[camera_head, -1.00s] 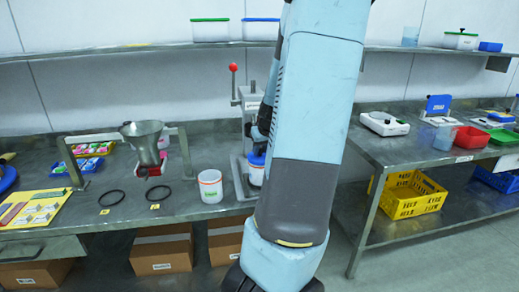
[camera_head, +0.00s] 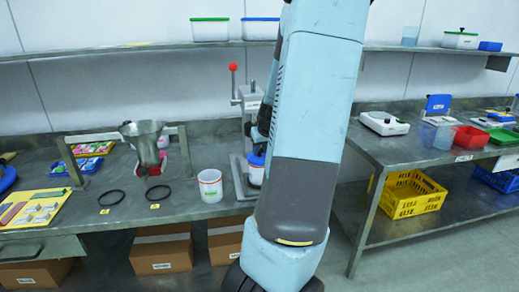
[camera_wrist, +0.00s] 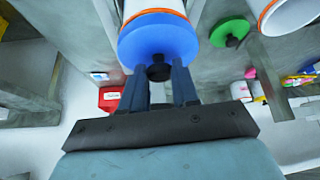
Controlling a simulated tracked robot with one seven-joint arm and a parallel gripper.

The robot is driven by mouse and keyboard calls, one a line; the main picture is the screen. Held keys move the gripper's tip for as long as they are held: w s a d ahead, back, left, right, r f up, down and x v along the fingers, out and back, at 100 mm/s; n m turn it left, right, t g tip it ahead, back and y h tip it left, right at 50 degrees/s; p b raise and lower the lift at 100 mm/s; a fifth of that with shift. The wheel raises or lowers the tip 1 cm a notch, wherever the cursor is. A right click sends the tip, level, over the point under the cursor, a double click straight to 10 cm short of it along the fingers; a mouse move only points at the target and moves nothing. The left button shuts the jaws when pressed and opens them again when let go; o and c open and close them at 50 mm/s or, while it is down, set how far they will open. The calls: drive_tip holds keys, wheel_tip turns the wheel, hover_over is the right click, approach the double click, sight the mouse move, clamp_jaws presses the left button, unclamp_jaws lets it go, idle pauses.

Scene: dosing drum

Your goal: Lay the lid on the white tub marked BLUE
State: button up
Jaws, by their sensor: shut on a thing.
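My gripper (camera_wrist: 159,75) is shut on the black knob (camera_wrist: 159,72) of a blue lid (camera_wrist: 158,42) in the wrist view. The lid lies over the mouth of a white tub (camera_wrist: 150,5), whose orange band shows past the lid's edge. I cannot tell if the lid is fully seated. In the head view the blue lid (camera_head: 257,159) is on the tub (camera_head: 256,177) at the press stand, partly behind my arm. The tub's marking is hidden.
A green lid (camera_wrist: 230,32) with a black knob lies beside the second tub in the wrist view. A metal press stand (camera_head: 240,170) with a red knob is close behind the lidded tub. A funnel (camera_head: 143,140) and two black rings (camera_head: 112,197) are to the left.

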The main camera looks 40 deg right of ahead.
drive_tip(key=shift+f, duration=0.25)
idle(0.6)
drive_tip(key=o, duration=1.9)
drive_tip(key=shift+c, duration=0.2)
drive_tip(key=shift+r, duration=0.15)
drive_tip(key=shift+s+r, duration=0.1)
drive_tip(key=shift+r, duration=3.3)
